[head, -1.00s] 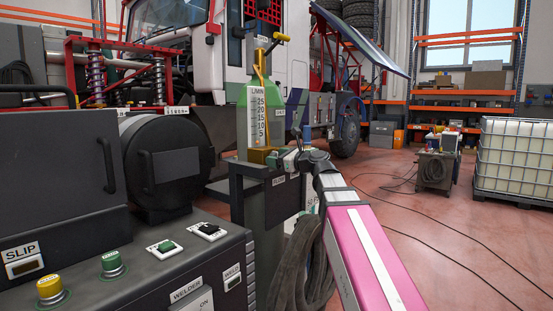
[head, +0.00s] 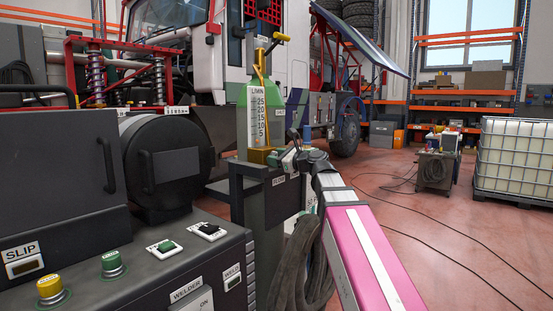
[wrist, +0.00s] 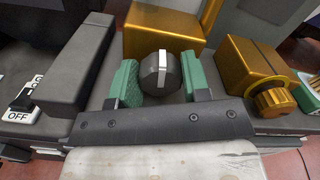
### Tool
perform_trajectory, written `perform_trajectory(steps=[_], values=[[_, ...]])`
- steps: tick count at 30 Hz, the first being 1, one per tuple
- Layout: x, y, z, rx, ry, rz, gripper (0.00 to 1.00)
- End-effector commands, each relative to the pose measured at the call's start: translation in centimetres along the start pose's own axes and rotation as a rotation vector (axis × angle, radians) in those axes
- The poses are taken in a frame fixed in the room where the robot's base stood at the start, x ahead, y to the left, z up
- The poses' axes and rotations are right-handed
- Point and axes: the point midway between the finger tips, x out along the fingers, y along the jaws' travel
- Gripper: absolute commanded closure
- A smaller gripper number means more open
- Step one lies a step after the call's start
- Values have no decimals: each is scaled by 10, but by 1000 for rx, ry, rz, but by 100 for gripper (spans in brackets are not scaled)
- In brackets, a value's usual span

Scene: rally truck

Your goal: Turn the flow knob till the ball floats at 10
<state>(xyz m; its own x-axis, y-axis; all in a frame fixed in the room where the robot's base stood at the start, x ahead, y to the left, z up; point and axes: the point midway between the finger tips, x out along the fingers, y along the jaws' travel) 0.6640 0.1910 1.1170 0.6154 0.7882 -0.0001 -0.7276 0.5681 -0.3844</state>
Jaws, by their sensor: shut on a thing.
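The flow knob (wrist: 160,73) is dark and round with a white stripe, in front of a brass block in the wrist view. My gripper (wrist: 160,82) is shut on the knob, with a green pad at each side. The stripe runs nearly upright in that view. In the head view my gripper (head: 277,158) is at the meter's base.
A second brass block with a gold knob (wrist: 272,100) is close on the right in the wrist view. An ON/OFF switch (wrist: 22,105) lies at the left. A dark panel with yellow (head: 50,288) and green (head: 112,263) buttons is at the front left. Hoses hang below the meter.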

Motion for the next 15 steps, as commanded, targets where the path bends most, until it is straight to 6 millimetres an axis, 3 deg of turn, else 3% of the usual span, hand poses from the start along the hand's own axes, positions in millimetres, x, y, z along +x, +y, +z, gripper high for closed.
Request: perform_trajectory(steps=[7, 8, 9, 10, 15], values=[[0, 0, 0, -2, 0, 1, 80], [0, 0, 0, -2, 0, 1, 50], [0, 0, 0, -2, 0, 1, 37], [0, 0, 0, -1, 0, 1, 31], [0, 0, 0, -1, 0, 1, 31]])
